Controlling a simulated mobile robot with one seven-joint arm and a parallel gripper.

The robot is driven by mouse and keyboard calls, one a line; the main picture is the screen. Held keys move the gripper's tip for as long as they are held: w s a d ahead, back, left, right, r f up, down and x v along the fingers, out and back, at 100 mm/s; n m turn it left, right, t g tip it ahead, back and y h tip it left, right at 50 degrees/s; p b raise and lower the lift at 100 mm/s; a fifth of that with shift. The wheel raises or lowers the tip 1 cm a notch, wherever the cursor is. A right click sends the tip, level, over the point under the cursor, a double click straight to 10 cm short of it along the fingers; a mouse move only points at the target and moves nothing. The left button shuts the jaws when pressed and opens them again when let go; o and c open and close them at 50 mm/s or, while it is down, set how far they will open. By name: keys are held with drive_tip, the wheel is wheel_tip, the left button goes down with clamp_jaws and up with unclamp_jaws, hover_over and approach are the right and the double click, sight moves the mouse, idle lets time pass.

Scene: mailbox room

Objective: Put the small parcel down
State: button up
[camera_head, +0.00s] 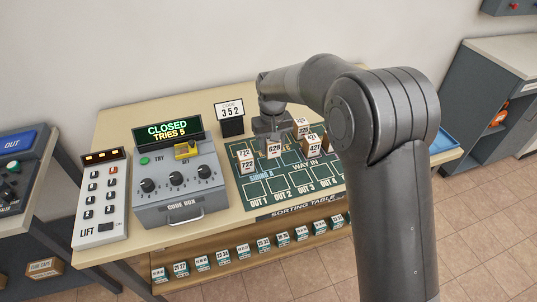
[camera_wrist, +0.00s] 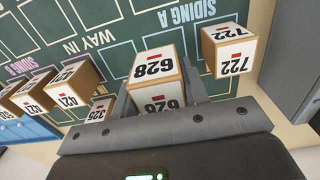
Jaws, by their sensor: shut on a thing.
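My gripper (camera_head: 271,138) is shut on a small tan parcel with white labels reading 628 (camera_head: 274,151). The parcel sits between the two grey fingers, and it also shows in the wrist view (camera_wrist: 157,68). It is over the upper part of the green sorting mat (camera_head: 258,190), near the words SIDING A. I cannot tell whether its underside touches the mat. Parcel 722 (camera_head: 247,163) stands to its left in the head view, apart from it. Parcel 421 (camera_head: 314,147) stands to its right.
Another parcel (camera_head: 302,123) stands behind 421. The code box (camera_head: 178,185) with its display reading CLOSED, TRIES 5 is left of the mat. Lower mat squares by OUT 1 to OUT 4 look clear where visible; my arm hides the right side.

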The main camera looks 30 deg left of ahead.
sight(268, 163)
drive_tip(key=shift+a+f, duration=0.4)
drive_tip(key=shift+a, duration=0.15)
drive_tip(key=shift+f, duration=1.95)
drive_tip(key=shift+f, duration=0.15)
drive_tip(key=o, duration=1)
wheel_tip(268, 163, up, 12)
drive_tip(key=shift+r, duration=0.2)
